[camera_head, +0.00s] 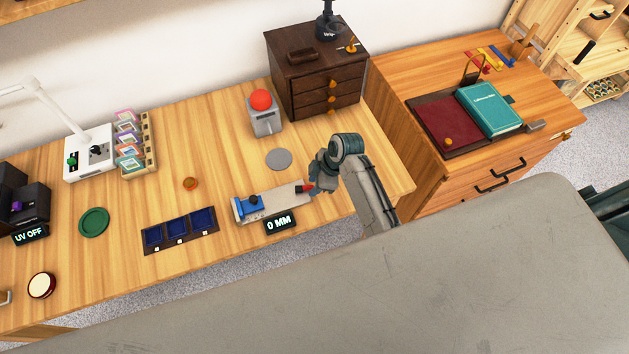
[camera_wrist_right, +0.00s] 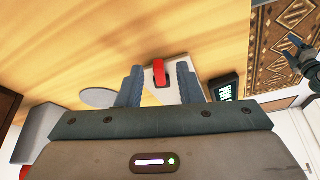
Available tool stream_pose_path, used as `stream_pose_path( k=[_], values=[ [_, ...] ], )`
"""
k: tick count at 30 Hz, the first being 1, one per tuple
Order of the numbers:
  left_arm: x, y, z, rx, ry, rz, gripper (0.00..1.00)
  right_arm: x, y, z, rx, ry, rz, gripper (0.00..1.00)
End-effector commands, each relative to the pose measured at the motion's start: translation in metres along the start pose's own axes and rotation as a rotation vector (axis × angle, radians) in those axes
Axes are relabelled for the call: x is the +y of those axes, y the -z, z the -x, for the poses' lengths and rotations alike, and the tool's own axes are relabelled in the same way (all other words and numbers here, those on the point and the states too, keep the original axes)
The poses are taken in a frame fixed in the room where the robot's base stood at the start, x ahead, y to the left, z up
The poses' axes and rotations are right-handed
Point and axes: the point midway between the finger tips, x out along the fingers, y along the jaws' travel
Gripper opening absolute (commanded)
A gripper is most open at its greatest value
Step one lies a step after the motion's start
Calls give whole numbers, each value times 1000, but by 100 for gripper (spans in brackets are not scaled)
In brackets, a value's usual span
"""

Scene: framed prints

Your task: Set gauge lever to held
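The gauge (camera_head: 270,202) is a white bar with a blue end block on the wooden table, and it also shows in the wrist view (camera_wrist_right: 185,68). Its red lever (camera_head: 306,187) is at the bar's right end. A small display (camera_head: 280,222) in front reads "0 MM". My right gripper (camera_head: 314,187) is at the lever end. In the wrist view its two fingers (camera_wrist_right: 160,88) are apart, with the red lever (camera_wrist_right: 160,73) showing between them; I cannot tell whether they touch it. A dark gripper-like part (camera_wrist_right: 303,60), perhaps my left gripper, shows at the wrist view's right edge.
A grey disc (camera_head: 279,159) and a red-buttoned box (camera_head: 264,112) stand behind the gauge, near a dark drawer chest (camera_head: 295,75). A blue-celled tray (camera_head: 180,230) lies left of it. A second cabinet (camera_head: 430,165) stands right.

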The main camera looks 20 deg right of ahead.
Motion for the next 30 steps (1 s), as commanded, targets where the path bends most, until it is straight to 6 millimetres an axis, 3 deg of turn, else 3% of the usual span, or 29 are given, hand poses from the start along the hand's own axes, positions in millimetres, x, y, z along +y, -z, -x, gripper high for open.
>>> stream_pose_path(
  k=[10,15,30],
  values=[
    [-1,0,1,-1,1,0,68,0,0,-4,0,0,0,31],
    [-1,0,1,-1,1,0,68,0,0,-4,0,0,0,0],
    [-2,0,9,-2,1,0,68,9,2,-4,1,74,175,0]
  ],
)
